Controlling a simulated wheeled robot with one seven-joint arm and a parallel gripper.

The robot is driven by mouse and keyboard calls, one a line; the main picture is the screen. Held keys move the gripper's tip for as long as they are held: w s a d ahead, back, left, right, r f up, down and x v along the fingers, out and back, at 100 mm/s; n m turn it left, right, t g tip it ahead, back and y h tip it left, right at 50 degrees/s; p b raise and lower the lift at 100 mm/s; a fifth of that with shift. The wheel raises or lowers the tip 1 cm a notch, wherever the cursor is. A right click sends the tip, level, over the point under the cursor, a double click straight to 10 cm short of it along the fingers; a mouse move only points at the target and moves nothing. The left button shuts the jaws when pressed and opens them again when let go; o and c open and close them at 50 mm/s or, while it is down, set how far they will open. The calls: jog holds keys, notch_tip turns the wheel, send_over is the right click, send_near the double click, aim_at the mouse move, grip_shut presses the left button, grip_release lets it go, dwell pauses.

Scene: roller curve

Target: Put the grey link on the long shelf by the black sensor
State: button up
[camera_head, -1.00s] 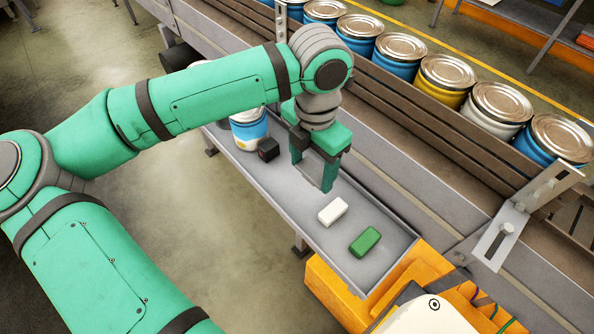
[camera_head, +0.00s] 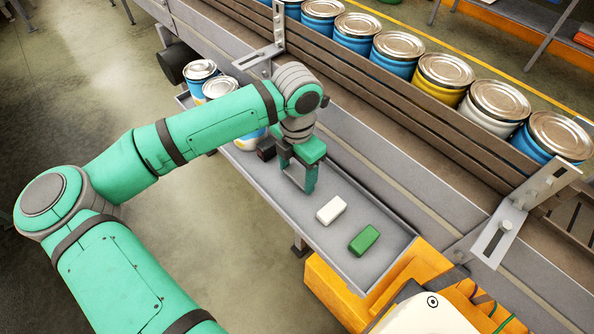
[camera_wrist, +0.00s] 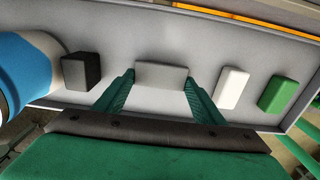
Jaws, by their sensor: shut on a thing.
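The grey link (camera_wrist: 161,77) is a small block between my fingertips in the wrist view. My gripper (camera_head: 298,182) is shut on it, low over the long grey shelf (camera_head: 385,220); I cannot tell whether the link touches the shelf. In the head view the fingers mostly hide the link. The black sensor (camera_head: 266,149) is a dark cube on the shelf, just left of my gripper. In the wrist view the sensor (camera_wrist: 80,71) stands left of the link with a gap of bare shelf between them.
A white block (camera_head: 331,210) and a green block (camera_head: 364,240) lie on the shelf right of my gripper. Blue-and-white cans (camera_head: 220,88) stand at its left end, beside the sensor. A conveyor with several cans (camera_head: 445,70) runs behind.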

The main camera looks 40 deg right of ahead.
aim_at(297, 176)
jog(key=o, duration=1.1)
jog(key=shift+f, duration=0.15)
jog(key=shift+c, duration=0.2)
notch_tip(297, 176, up, 12)
jog(key=shift+r, duration=0.2)
